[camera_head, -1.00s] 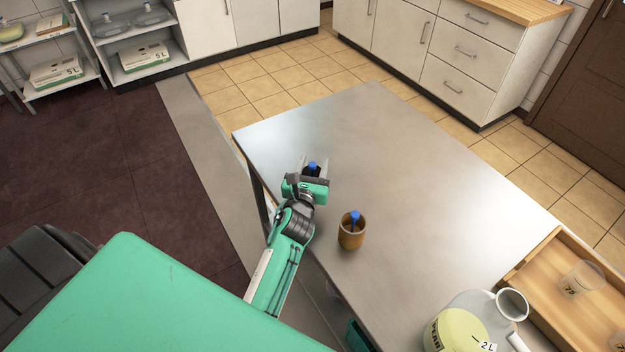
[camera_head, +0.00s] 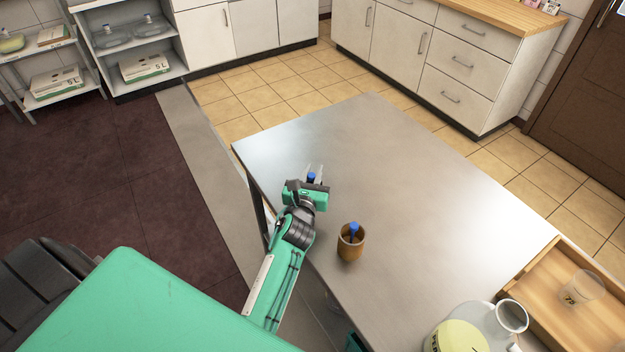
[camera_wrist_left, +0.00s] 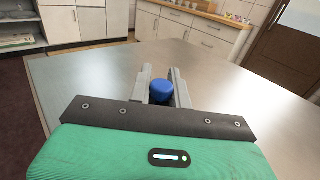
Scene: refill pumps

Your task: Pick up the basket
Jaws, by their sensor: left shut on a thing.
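I cannot make out a basket in either view. My left gripper (camera_head: 314,175) is over the near left part of the steel table (camera_head: 400,160). It is shut on a small blue-topped thing (camera_head: 311,178), whose blue round top also shows between the fingers in the left wrist view (camera_wrist_left: 161,91). The lower part of this thing is hidden by the gripper. My right gripper is not in view.
The table's middle is clear.

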